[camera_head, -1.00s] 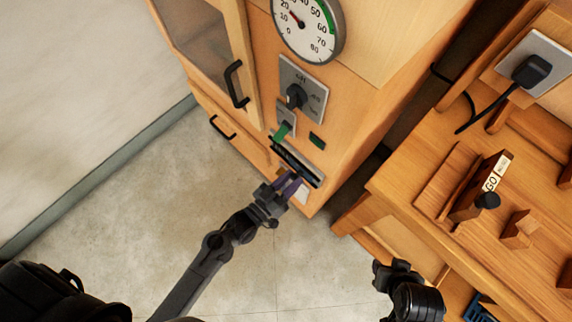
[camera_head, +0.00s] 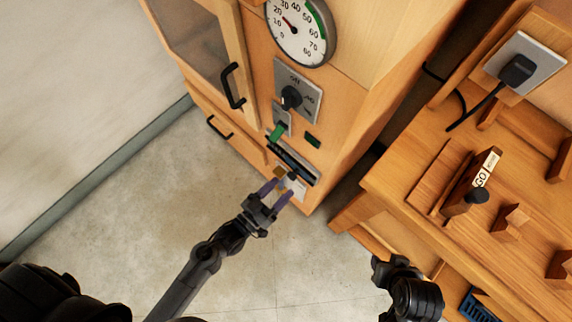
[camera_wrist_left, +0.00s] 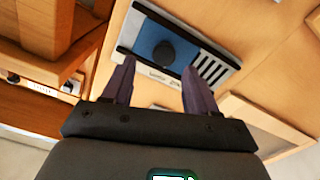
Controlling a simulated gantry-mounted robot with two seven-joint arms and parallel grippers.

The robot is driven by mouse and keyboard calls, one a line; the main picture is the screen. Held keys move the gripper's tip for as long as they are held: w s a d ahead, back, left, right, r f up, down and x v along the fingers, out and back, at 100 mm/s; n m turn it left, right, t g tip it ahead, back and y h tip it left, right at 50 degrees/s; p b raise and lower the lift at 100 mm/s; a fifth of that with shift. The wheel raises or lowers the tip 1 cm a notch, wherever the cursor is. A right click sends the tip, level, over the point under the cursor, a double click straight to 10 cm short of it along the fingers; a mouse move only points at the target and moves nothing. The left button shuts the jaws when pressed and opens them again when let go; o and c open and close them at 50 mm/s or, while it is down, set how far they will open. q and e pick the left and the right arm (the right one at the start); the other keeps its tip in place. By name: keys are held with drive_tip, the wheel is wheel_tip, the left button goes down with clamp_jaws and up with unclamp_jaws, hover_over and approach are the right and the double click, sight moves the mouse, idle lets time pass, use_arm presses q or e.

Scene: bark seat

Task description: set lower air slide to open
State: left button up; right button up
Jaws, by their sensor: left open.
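The lower air slide (camera_wrist_left: 150,35) shows in the left wrist view as a blue plate with a round black knob (camera_wrist_left: 164,53), between dark rails. Several dark slots show to the right of the blue plate. A small label below is hard to read. In the head view, the slide's dark upper rail (camera_head: 292,162) is low on the wooden cabinet; my fingers partly cover the area below. My left gripper (camera_head: 276,192) is open and empty in front of it. Its fingers (camera_wrist_left: 158,69) point toward the slide, apart from the knob. My right gripper (camera_head: 393,272) hangs lower right, its fingers unclear.
A wooden bench (camera_head: 410,205) with blocks stands to the right. The floor (camera_head: 150,215) left of the cabinet is clear.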

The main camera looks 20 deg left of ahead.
use_arm(q)
drive_tip(key=p+v, duration=0.1)
drive_tip(key=v, duration=0.5)
drive_tip(key=shift+s, duration=0.2)
drive_tip(key=shift+r+p, duration=0.1)
drive_tip(key=shift+p, duration=0.25)
